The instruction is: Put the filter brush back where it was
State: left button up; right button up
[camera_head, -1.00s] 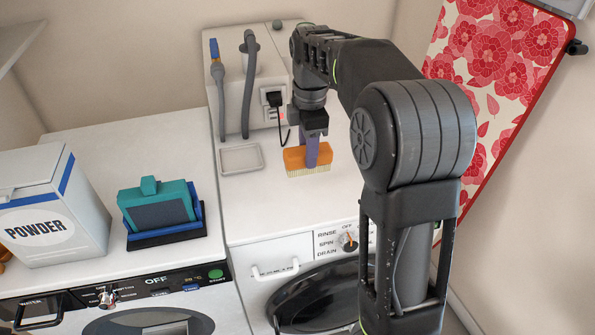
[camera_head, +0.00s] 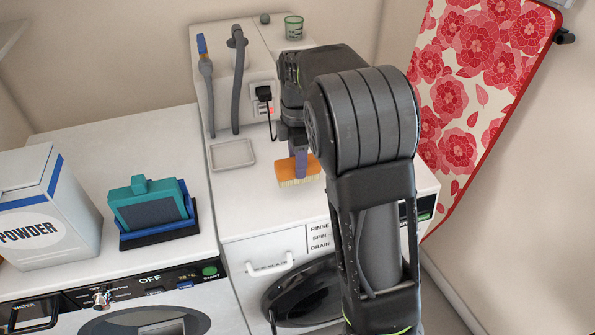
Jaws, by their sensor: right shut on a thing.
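The filter brush (camera_head: 298,172) has an orange block with pale bristles facing down and a purple-grey handle. It is at the top of the right-hand machine, close to the surface; I cannot tell whether the bristles touch it. My right gripper (camera_head: 298,150) is shut on the brush's handle from above, its fingers partly hidden by my arm. A shallow light-grey tray (camera_head: 232,154) lies empty on the same top, left of the brush. My left gripper is not in view.
A white box with hoses (camera_head: 222,85) and a black plug (camera_head: 264,93) stands behind. A green cup (camera_head: 294,27) is on it. A teal-and-blue filter in a stand (camera_head: 150,210) and a powder box (camera_head: 45,215) are on the left machine.

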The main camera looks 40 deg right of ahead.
jog(key=shift+f, duration=1.85)
jog(key=o, duration=1.2)
jog(key=shift+f, duration=0.1)
notch_tip(320, 180, up, 12)
jog(key=shift+r, duration=0.15)
